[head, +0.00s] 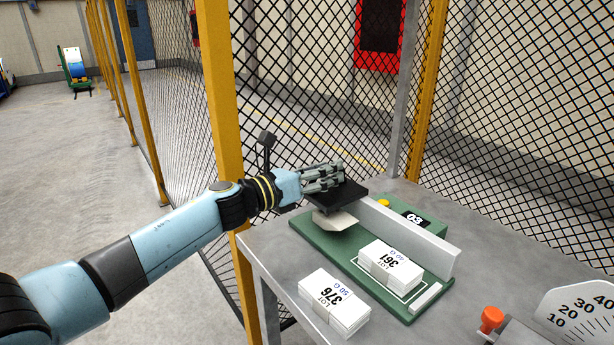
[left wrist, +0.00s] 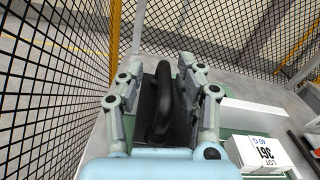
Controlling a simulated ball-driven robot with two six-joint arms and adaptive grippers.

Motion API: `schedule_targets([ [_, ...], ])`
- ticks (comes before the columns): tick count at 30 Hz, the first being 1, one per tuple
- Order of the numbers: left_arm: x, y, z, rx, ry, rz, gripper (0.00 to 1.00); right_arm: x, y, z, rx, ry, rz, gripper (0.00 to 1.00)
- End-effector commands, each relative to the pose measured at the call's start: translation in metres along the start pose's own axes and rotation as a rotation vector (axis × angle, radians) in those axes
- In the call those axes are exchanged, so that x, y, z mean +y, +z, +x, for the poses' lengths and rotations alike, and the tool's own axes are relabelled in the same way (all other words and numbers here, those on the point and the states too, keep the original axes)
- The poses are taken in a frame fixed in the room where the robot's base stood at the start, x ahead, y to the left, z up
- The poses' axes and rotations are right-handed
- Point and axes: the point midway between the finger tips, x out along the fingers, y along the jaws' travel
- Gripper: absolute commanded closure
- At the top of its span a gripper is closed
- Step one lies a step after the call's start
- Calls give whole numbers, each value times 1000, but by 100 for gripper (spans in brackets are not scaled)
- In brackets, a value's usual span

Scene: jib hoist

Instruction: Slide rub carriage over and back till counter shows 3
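The rub carriage is a black block (head: 346,194) with a black loop handle (left wrist: 164,100). It is at the far-left end of a green base (head: 318,240), along a pale rail (head: 415,238). A pale pad (head: 336,220) shows beneath it. The counter (head: 414,218) is a small black display behind the rail; its digits look upside down and may be 03, but I cannot be sure. My left gripper (head: 322,178) is over the carriage. In the left wrist view its fingers (left wrist: 162,95) are apart, on either side of the handle, with gaps showing. My right gripper is not in view.
A white stack marked 361 (head: 391,266) lies on the base's near-right part. Another, marked 376 (head: 335,303), lies on the grey table (head: 274,248). An orange knob (head: 491,318) and a dial (head: 580,312) are at the right. Mesh fencing (head: 300,90) stands close behind the table.

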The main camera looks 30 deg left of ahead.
Motion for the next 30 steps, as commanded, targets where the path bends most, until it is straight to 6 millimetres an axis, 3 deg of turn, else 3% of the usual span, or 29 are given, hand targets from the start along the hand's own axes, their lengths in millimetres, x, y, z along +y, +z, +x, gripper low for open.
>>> schedule_targets([
  [13,0,-1,-94,5,-1,2,64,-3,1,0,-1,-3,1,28],
  [20,1,0,-111,1,1,2,64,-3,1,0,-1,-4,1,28],
  [30,1,0,-112,0,1,1,64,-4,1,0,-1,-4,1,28],
])
